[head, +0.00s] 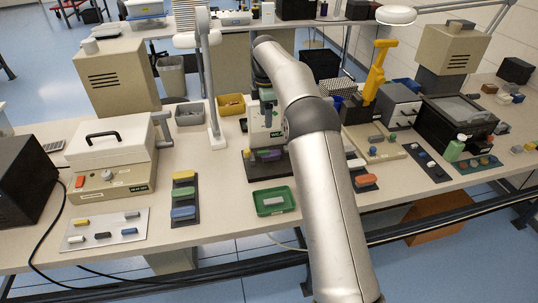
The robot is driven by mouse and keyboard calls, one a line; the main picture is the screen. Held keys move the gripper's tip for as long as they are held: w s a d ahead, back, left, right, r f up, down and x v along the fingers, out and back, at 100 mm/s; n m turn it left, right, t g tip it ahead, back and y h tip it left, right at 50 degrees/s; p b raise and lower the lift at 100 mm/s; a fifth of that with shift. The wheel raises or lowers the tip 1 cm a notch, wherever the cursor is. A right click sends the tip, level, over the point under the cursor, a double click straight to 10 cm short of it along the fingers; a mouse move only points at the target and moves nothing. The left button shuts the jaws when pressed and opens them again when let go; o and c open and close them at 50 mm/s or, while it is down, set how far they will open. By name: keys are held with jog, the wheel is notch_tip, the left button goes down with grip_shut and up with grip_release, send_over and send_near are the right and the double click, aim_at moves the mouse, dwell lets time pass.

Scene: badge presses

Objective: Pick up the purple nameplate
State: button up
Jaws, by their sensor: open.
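The purple nameplate (268,155) lies on the dark base of a small white press (256,127), near the middle of the head view. My gripper (268,112) points down in front of the press, above the purple nameplate and apart from it. It is open with nothing seen in it. My own arm hides part of the area to the right of the press, and the fingers are small and hard to make out.
A green tray (259,206) with a grey plate stands in front of the press. A dark rack (185,220) with yellow, green and blue plates lies to the left. A white lamp post (215,100) rises just left of the press. Machines crowd the right side.

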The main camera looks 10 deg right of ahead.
send_over(268, 150)
jog(key=f, duration=0.9)
jog(key=shift+a+f+p, duration=0.15)
jog(key=shift+a+p, duration=0.15)
jog(key=shift+s+d+f+p, duration=0.1)
jog(key=shift+f+p, duration=0.25)
jog(key=shift+f, duration=1.05)
jog(key=shift+d+f+p, duration=0.1)
jog(key=shift+f+p, duration=0.25)
jog(key=shift+f, duration=1)
jog(key=shift+f, duration=0.25)
jog(key=c, duration=1.1)
jog(key=shift+r, duration=0.1)
jog(key=shift+c, duration=0.2)
